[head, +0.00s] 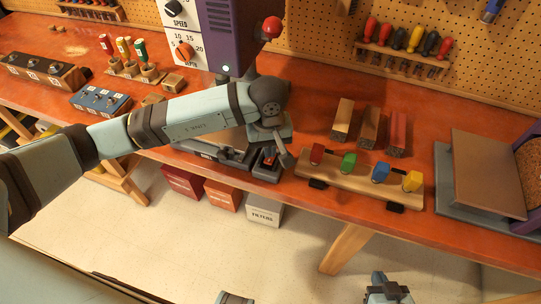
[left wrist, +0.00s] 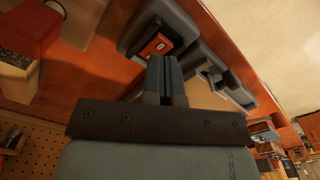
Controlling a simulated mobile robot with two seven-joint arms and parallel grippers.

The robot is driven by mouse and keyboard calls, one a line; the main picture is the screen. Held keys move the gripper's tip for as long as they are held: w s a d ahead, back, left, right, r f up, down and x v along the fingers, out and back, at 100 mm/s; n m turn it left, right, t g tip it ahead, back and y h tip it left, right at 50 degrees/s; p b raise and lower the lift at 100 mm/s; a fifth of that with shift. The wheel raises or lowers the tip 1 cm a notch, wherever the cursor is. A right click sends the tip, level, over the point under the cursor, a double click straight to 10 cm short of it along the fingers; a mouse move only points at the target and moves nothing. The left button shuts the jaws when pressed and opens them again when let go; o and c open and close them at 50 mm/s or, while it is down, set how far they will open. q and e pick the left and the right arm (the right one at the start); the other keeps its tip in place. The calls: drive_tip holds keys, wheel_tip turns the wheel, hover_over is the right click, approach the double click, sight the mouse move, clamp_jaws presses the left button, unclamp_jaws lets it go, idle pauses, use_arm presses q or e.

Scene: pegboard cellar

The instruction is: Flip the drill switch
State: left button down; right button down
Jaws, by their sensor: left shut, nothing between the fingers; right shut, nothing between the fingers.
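The purple drill press (head: 225,30) stands at the back of the orange bench. Its switch looks like the small red rocker (head: 269,155) in a dark housing at the bench's front edge. The left wrist view shows the red rocker (left wrist: 156,46) with a pale mark, set in its dark grey housing (left wrist: 148,22). My left gripper (head: 287,160) is shut and empty, just right of the rocker in the head view. In the left wrist view its fingertips (left wrist: 164,62) are close to the rocker; contact cannot be told. My right gripper (head: 388,288) is shut at the bottom edge, away from the bench.
A wooden rack with coloured blocks (head: 350,182) stands right of my left gripper. Three wooden blocks (head: 368,128) lie behind it. A sander-like machine (head: 490,175) is at the right. Bins (head: 265,212) sit under the bench. The floor in front is clear.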

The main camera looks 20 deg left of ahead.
use_arm(q)
drive_tip(key=shift+f+b, duration=1.4)
idle(0.4)
drive_tip(key=shift+r+p, duration=1.1)
drive_tip(key=shift+r, duration=2.45)
